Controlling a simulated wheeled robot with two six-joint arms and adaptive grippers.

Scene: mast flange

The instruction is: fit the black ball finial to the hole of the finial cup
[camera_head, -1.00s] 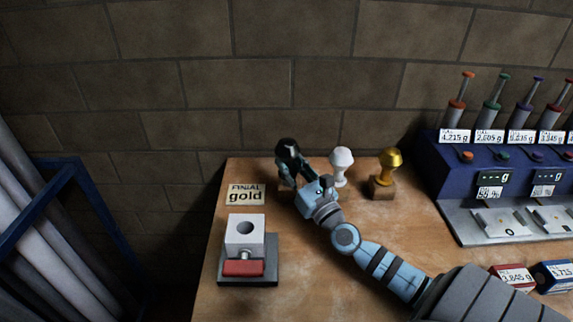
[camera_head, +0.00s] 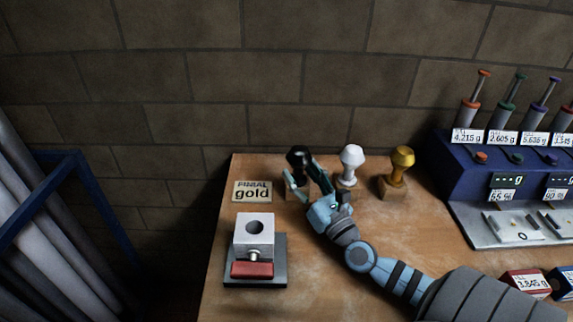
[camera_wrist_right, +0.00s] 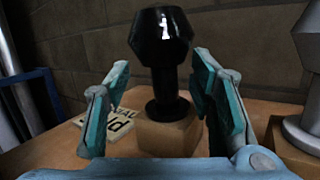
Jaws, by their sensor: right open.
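The black ball finial (camera_head: 298,157) stands upright on a wooden block (camera_wrist_right: 168,138), leftmost in a row of finials. It also shows in the right wrist view (camera_wrist_right: 161,38), between my fingers. My right gripper (camera_head: 303,181) is open, its fingers on either side of the finial's stem, with visible gaps in the wrist view (camera_wrist_right: 160,85). The finial cup is a light grey block (camera_head: 254,238) with a dark round hole in its top. It sits in a red-fronted clamp (camera_head: 257,269) on a dark base, left of the gripper. My left gripper is not in view.
A white finial (camera_head: 350,160) and a gold finial (camera_head: 399,165) stand on blocks to the right. A card reading "FINIAL gold" (camera_head: 252,191) lies behind the cup. A blue weighing station (camera_head: 470,170) fills the right side. Bare table lies around the cup.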

